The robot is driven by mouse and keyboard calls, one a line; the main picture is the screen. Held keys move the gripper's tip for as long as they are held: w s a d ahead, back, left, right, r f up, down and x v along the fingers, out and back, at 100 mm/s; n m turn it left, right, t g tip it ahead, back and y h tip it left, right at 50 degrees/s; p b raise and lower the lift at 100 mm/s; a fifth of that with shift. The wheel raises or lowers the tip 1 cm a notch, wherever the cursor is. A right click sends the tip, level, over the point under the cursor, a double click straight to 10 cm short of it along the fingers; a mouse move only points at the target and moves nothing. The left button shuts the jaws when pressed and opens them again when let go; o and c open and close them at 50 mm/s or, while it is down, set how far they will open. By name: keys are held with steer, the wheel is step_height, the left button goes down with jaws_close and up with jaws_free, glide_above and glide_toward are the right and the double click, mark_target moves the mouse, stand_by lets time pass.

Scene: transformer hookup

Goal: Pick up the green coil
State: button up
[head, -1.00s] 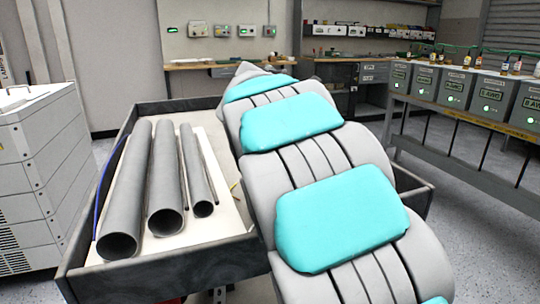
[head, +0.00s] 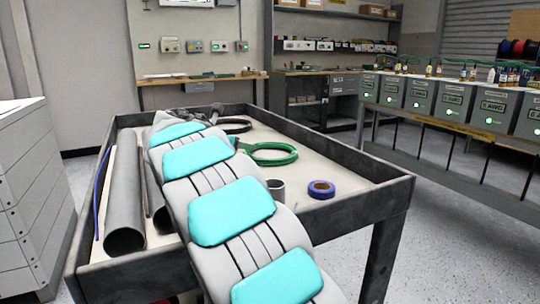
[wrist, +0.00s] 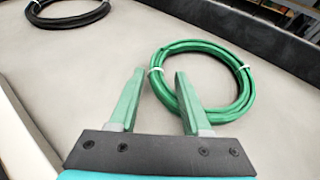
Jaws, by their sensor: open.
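The green coil (head: 270,162) lies flat on the cart's pale top, right of my arm in the head view. In the wrist view the green coil (wrist: 244,82) is a ring with white ties, ahead and to the right. My gripper (wrist: 160,72) is open and empty, with green fingers pointing toward the coil. Its right finger overlaps the coil's near left edge in the picture; I cannot tell whether they touch. In the head view my arm hides most of the gripper.
A black coil (wrist: 68,20) lies at the upper left of the wrist view. A blue tape roll (head: 321,189), a short grey pipe piece (head: 276,187) and a long grey pipe (head: 125,205) are on the cart. The cart has a raised dark rim (head: 345,160).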

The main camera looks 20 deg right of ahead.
steer(key=x, duration=0.3)
steer(key=shift+w+d+f, duration=0.1)
steer(key=shift+f, duration=0.05)
jaws_close()
stand_by(1.2)
